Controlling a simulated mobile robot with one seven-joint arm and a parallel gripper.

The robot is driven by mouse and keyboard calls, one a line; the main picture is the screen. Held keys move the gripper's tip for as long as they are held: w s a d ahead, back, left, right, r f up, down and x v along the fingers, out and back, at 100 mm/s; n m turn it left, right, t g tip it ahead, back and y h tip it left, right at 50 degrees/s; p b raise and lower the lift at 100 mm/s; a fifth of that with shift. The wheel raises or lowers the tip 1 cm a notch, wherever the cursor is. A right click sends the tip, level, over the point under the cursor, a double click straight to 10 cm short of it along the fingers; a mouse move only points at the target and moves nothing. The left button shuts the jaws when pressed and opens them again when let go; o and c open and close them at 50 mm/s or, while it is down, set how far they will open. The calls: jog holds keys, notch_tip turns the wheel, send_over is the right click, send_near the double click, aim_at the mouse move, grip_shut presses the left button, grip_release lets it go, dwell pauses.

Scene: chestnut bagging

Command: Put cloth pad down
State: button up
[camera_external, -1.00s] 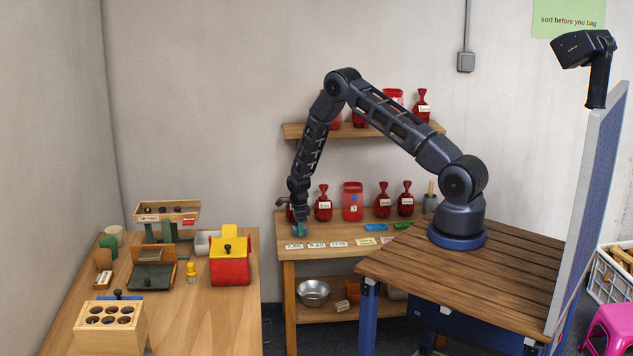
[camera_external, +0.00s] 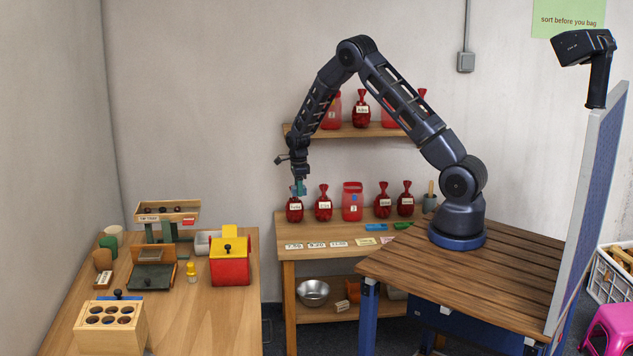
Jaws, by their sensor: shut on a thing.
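My gripper (camera_external: 299,181) points down above the left end of the wooden shelf table (camera_external: 345,228). It is shut on a small teal piece, which looks like the cloth pad (camera_external: 299,190). The pad is just above the leftmost red bag (camera_external: 294,210) in the picture. I cannot tell whether it is in front of the bag's neck or touches it. The fingers are too small to make out.
Several red bags and a red pouch (camera_external: 352,200) stand along the back of the shelf table. Price cards (camera_external: 316,245) and coloured clips (camera_external: 375,227) lie in front. An upper shelf (camera_external: 290,131) holds more bags. The worktable (camera_external: 210,315) is at left.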

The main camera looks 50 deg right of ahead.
notch_tip(320, 180, up, 19)
jog(key=s+a+n, duration=0.1)
jog(key=a+n, duration=0.4)
jog(key=a, duration=1.6)
jog(key=n, duration=1.2)
send_over(232, 304)
notch_tip(232, 304, down, 25)
jog(key=shift+w+f, duration=0.15)
jog(key=shift+f, duration=0.15)
